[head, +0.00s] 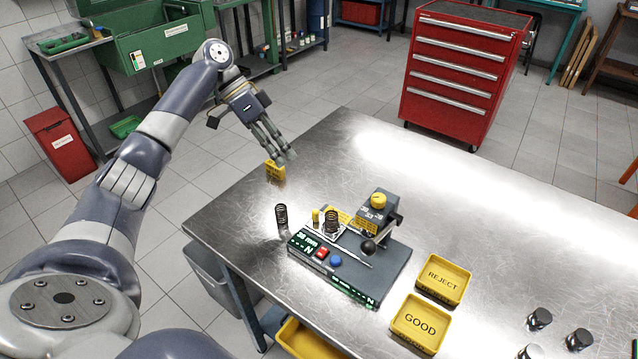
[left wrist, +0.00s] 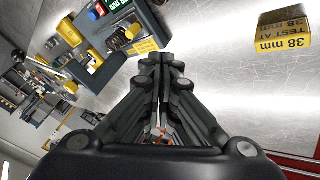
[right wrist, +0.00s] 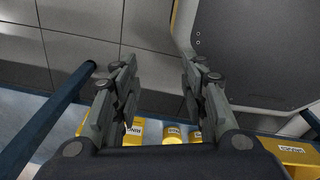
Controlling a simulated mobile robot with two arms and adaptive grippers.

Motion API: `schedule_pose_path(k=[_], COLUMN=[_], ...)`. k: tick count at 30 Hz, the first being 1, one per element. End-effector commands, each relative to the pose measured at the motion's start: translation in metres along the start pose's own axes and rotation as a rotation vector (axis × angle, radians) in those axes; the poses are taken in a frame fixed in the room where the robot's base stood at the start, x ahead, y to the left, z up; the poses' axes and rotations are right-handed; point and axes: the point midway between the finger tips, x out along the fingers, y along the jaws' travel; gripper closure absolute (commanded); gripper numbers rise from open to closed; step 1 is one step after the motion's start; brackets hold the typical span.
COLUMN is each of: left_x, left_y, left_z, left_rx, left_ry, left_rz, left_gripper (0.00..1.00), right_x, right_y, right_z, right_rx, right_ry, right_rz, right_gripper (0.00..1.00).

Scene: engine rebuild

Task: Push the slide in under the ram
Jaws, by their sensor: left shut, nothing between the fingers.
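The spring tester (head: 385,270) stands on the steel table. Its grey ram head (head: 372,208) has a yellow knob on top and a lever with a black ball (head: 369,247). A dark coil spring (head: 331,222) stands on a pale plate that looks like the slide (head: 322,233), left of the ram head, with a small yellow post (head: 316,216) beside it. My left gripper (head: 288,158) is shut and empty, above the table behind the tester and apart from it; its fingertips also show in the left wrist view (left wrist: 160,60). My right gripper (right wrist: 158,85) is open and empty, away from the tester.
A second spring (head: 282,220) stands left of the tester. A yellow block (head: 275,171) marked 38 mm sits near the left gripper. Yellow REJECT (head: 462,279) and GOOD (head: 404,341) trays lie to the right. Several dark cylinders (head: 539,319) stand farther right. The table's back right is clear.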

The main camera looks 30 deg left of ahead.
Motion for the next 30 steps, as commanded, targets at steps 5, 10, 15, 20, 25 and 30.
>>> schedule_pose_path(k=[5,10,15,20,25,30], left_x=[0.027,0.063,0.098,0.105,0.112,0.115], left_y=[0.001,0.002,0.003,0.023,0.033,0.035], left_z=[0.001,0.000,0.000,0.000,0.001,0.001], left_rx=[-0.002,-0.002,-0.002,-0.001,-0.002,-0.003], left_ry=[-0.005,-0.004,-0.002,-0.003,-0.002,-0.001], left_rz=[0.004,0.003,0.003,0.000,-0.001,-0.001], left_gripper=[1.00,1.00,1.00,1.00,1.00,1.00], right_x=[-0.008,-0.018,-0.027,-0.039,-0.044,-0.044], right_y=[-0.026,-0.041,-0.032,-0.018,-0.013,-0.015], right_z=[-0.006,-0.010,-0.009,-0.007,-0.006,-0.006], right_rx=[0.005,0.003,0.000,0.003,0.004,0.005], right_ry=[0.006,0.010,0.008,0.005,0.003,0.003], right_rz=[-0.030,-0.049,-0.039,-0.023,-0.018,-0.020], right_gripper=[0.60,0.60,0.60,0.60,0.60,0.60])
